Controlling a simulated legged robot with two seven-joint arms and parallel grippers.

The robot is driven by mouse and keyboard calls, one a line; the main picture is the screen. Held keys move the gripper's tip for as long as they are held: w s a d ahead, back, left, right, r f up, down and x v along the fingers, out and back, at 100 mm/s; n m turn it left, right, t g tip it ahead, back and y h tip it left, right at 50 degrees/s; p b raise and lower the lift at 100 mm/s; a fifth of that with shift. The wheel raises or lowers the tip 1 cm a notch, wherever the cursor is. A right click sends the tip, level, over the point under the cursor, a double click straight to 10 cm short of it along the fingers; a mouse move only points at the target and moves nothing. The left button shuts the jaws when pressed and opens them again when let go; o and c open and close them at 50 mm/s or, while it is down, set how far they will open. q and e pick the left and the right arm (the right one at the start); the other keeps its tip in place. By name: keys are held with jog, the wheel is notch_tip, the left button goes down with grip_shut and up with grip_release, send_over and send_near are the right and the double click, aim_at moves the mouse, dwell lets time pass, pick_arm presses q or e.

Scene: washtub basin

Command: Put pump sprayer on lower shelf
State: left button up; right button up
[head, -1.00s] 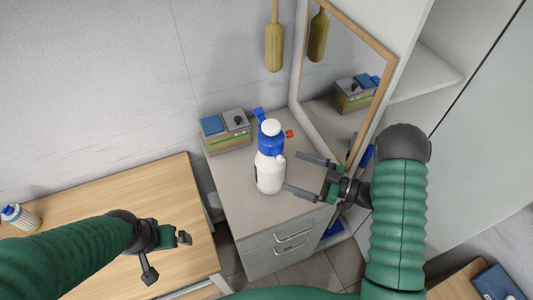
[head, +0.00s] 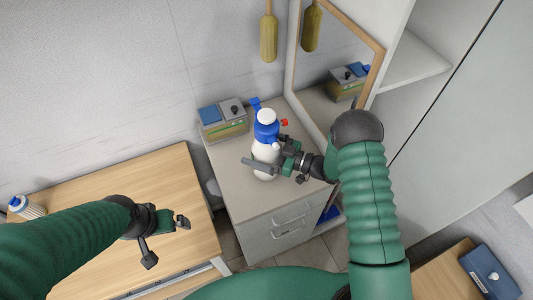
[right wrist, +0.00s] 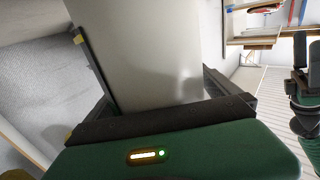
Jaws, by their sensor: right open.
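The pump sprayer (head: 267,150), a white bottle with a blue collar and white top, stands upright on the grey drawer cabinet (head: 240,185). My right gripper (head: 263,153) is open at its body, one finger across the front; the other is partly hidden. In the right wrist view the bottle's white body (right wrist: 150,55) fills the space between the spread fingers. Contact cannot be told. My left gripper (head: 166,240) is open and empty over the wooden table. A white shelf (head: 415,68) shows in the tall cabinet at right; which shelf is the lower one is unclear.
A box with a blue top (head: 222,122) stands behind the sprayer at left. A framed mirror (head: 335,70) stands right of it. A small bottle (head: 27,207) is on the wooden table (head: 150,180). A blue box (head: 490,270) lies at lower right.

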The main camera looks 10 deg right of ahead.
jog(key=c, duration=1.9)
jog(key=shift+c, duration=0.3)
jog(key=shift+w+r, duration=0.1)
jog(key=shift+r, duration=0.1)
